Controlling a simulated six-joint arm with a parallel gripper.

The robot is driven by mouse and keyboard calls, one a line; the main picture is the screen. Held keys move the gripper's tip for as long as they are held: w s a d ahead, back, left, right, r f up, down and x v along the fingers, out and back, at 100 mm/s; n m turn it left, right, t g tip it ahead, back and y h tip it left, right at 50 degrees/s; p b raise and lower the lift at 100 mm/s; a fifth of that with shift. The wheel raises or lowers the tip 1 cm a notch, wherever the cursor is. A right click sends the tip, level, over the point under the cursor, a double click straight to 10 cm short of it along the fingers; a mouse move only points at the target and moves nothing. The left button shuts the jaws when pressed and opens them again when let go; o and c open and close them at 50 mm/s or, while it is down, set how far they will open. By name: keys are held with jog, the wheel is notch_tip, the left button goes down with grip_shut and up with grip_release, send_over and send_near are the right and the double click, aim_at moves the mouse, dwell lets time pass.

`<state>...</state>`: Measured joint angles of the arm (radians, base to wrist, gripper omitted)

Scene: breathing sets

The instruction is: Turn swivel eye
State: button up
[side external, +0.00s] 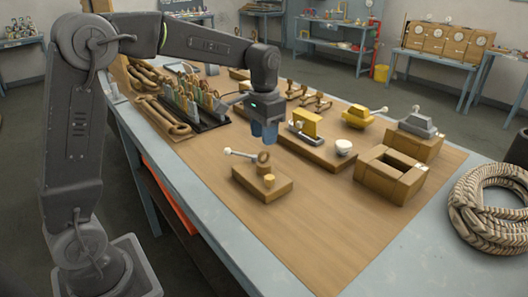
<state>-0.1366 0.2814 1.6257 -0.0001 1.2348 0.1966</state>
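The swivel eye (263,157) is a small brown ring standing upright on a round base, on top of a wooden block (280,191). A small yellow knob (269,179) sits in front of it on the same block. A thin metal lever with a pale ball end (228,151) reaches to the left of the ring. My gripper (265,138) has blue fingers pointing down. I see nothing held. The fingers look close together, and any gap between them is too small to judge.
The block stands on a brown mat (325,230) with free room in front. A dark tool rack (207,122) is left; coiled rope (480,210) lies far right.

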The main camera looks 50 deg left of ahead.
aim_at(264, 150)
notch_tip(264, 150, down, 6)
jog(key=shift+r, duration=0.15)
jog(key=shift+c, duration=0.3)
grip_shut()
